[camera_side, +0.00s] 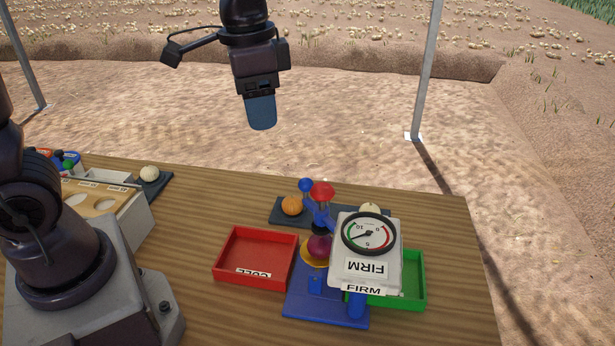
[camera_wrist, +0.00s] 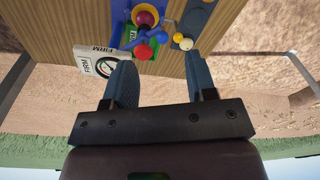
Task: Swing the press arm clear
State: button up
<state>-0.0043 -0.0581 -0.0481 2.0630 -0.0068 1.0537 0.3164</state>
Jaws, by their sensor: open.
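The blue press arm (camera_side: 318,213) has a red knob (camera_side: 322,189) on top and a blue ball (camera_side: 306,185) at one end. It reaches over a dark red onion (camera_side: 318,247) in a yellow cup on the blue press base (camera_side: 300,295). I cannot tell whether its underside touches the onion. In the wrist view, the red knob (camera_wrist: 143,52), blue ball (camera_wrist: 162,37) and onion (camera_wrist: 146,16) show beyond the fingers. My gripper (camera_side: 262,127) is open and empty, high above the table's back edge, apart from the press. Both fingers of my gripper (camera_wrist: 161,82) show spread apart.
The FIRM dial gauge (camera_side: 368,234) stands right of the press arm. A red CULL tray (camera_side: 218,263) is left and a green tray (camera_side: 414,284) right. Behind, a dark rack (camera_side: 275,211) holds an orange onion (camera_side: 291,205) and a pale onion (camera_side: 370,209). Open air surrounds my gripper.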

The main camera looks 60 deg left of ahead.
aim_at(307, 178)
jog(key=w+d+f+m+g, duration=0.2)
jog(key=w+m+g, duration=0.1)
jog(key=w+m, duration=0.75)
jog(key=shift+m, duration=0.65)
jog(key=s+f, duration=0.1)
jog(key=f, duration=0.3)
jog(key=s+f, duration=0.1)
jog(key=f, duration=0.3)
jog(key=s+f, duration=0.2)
jog(key=f, duration=0.1)
jog(key=shift+s+d+f, duration=0.1)
jog(key=shift+d+f, duration=0.05)
jog(key=shift+f, duration=0.25)
jog(key=shift+c, duration=0.4)
grip_shut()
